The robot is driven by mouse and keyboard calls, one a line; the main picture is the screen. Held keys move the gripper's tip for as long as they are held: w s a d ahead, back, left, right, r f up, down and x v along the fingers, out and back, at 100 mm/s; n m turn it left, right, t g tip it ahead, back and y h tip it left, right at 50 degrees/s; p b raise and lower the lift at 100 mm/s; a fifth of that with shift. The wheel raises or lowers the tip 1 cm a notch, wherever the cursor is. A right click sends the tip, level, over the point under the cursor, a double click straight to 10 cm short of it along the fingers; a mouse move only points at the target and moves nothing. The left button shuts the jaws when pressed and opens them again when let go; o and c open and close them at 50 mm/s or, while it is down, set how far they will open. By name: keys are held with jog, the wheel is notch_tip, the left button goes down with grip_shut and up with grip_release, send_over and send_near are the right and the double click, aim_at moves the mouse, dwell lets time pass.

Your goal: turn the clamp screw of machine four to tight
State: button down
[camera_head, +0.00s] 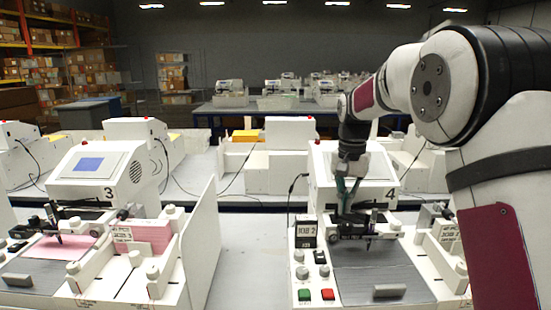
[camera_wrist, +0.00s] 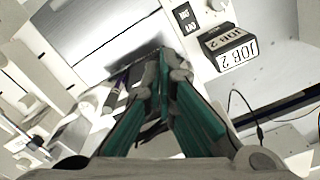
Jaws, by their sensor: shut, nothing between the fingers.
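Machine four (camera_head: 378,168) is the white plotter marked 4, right of centre in the head view. Its dark pen carriage (camera_head: 372,228) holds an upright pen over the grey bed (camera_head: 385,280). The pen also shows purple in the wrist view (camera_wrist: 118,84). My gripper (camera_head: 345,208) points down in front of the machine's housing, at the left part of the carriage. In the wrist view its green fingers (camera_wrist: 164,72) have their grey tips together, with nothing between them. I cannot make out the clamp screw; the fingers cover part of the carriage. Whether the tips touch the carriage is unclear.
A JOB 2 block (camera_wrist: 228,48) stands by the carriage's end. Green (camera_head: 305,294) and red (camera_head: 328,294) buttons sit at machine four's front left. Machine three (camera_head: 100,175) stands to the left, with a white side panel (camera_head: 202,245) on its right. Bare table lies between them.

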aim_at(347, 226)
notch_tip(347, 226, down, 6)
jog(key=d, duration=0.1)
jog(key=shift+s+d+f, duration=0.2)
jog(key=shift+s+d, duration=0.05)
jog(key=shift+s, duration=0.1)
dwell(0.5)
jog(key=shift+f, duration=0.1)
jog(key=shift+w+a, duration=0.1)
jog(key=shift+a, duration=0.1)
dwell(0.6)
jog(key=shift+w+a+b, duration=0.45)
jog(key=shift+a+b, duration=0.15)
jog(key=shift+a, duration=0.15)
jog(key=shift+w, duration=0.1)
jog(key=shift+a+r, duration=0.2)
